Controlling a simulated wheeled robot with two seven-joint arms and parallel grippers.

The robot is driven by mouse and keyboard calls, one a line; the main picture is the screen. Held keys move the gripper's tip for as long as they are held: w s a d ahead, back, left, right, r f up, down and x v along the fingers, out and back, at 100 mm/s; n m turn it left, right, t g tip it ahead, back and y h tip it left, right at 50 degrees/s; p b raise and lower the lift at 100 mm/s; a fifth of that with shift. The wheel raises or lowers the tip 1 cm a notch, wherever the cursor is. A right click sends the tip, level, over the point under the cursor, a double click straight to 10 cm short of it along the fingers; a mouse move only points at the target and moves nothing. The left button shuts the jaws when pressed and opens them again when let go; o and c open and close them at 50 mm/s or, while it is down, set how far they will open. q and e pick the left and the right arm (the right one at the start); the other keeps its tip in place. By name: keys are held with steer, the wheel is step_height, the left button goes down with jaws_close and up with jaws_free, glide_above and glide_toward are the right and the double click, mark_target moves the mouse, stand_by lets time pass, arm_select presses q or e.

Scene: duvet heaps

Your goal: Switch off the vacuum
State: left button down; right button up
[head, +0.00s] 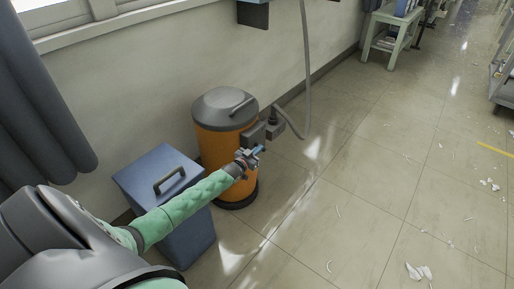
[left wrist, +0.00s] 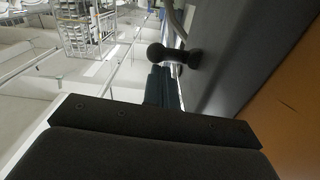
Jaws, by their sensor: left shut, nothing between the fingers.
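The vacuum is an orange drum (head: 212,148) with a grey lid (head: 223,104) and handle, standing on the floor by the wall. A dark grey box (head: 252,135) is on its right side. My left gripper (head: 260,150) is at the front of this box, shut and empty. In the left wrist view the closed fingers (left wrist: 163,78) point along a grey panel (left wrist: 232,50). A black round knob (left wrist: 156,51) on a short stem sticks out from the panel, just beyond the fingertips. I cannot tell whether they touch it. My right gripper is out of view.
A grey-blue lidded bin (head: 158,175) stands under my left arm, beside the vacuum. A grey hose (head: 307,70) hangs down at the right of the drum. White scraps (head: 418,271) litter the floor at right. A small table (head: 392,35) stands at the back.

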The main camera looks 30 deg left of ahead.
arm_select(q)
steer(key=m, duration=0.1)
steer(key=f+m, duration=0.1)
steer(key=m, duration=0.2)
steer(key=shift+d+f+m, duration=0.25)
steer(key=shift+f+m, duration=0.05)
steer(key=shift+f, duration=0.05)
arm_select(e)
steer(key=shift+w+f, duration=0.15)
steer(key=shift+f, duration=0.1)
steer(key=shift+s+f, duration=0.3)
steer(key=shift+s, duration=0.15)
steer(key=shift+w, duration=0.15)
